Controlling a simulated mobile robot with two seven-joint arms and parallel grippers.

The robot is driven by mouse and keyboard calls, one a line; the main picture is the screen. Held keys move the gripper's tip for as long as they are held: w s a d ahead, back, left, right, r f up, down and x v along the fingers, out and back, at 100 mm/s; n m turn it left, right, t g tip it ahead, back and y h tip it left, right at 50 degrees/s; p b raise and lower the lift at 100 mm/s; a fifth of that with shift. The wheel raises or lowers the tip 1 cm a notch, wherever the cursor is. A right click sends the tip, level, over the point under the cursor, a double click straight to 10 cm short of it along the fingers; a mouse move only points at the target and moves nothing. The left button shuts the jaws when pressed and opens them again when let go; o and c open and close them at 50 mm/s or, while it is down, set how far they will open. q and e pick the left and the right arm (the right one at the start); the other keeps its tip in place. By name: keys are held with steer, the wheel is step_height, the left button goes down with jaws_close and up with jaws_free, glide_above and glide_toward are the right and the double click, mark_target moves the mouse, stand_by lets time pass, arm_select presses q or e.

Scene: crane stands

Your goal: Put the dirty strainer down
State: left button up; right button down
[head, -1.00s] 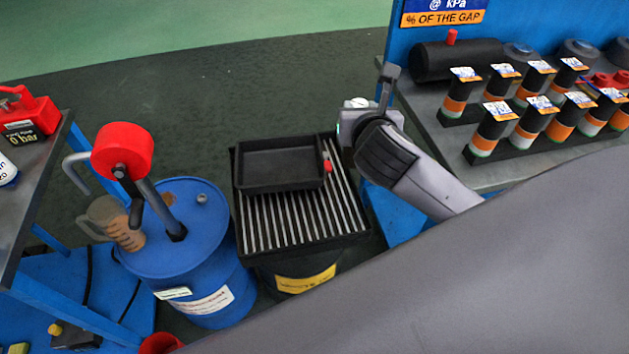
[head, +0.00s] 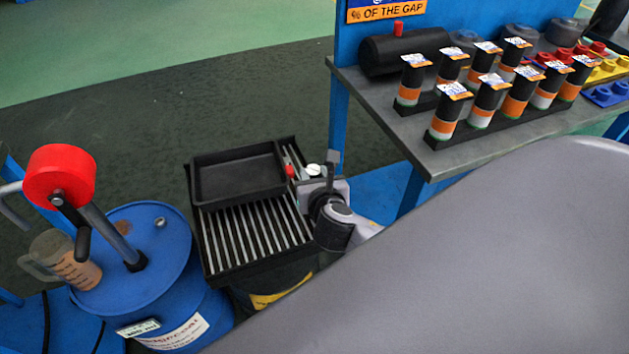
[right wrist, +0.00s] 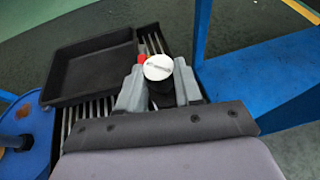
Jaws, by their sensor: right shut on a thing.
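My right gripper (head: 320,178) is shut on the strainer (head: 313,170), a small round piece with a white top. In the right wrist view the strainer (right wrist: 158,67) stands upright between the two grey fingers, with a dark part below the white top. It is over the right side of the slatted black drain rack (head: 225,244), beside the right end of a shallow black tray (head: 238,174). Whether its underside touches the slats is hidden. My left gripper is not in view.
A blue drum (head: 150,262) with a red-headed pump (head: 60,176) stands left of the rack. A bench (head: 437,150) with several banded canisters is to the right. The rack's front slats are bare.

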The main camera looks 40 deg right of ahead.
steer(key=shift+f, duration=0.5)
steer(key=shift+r, duration=0.1)
steer(key=c, duration=0.8)
jaws_free()
steer(key=shift+o, duration=0.2)
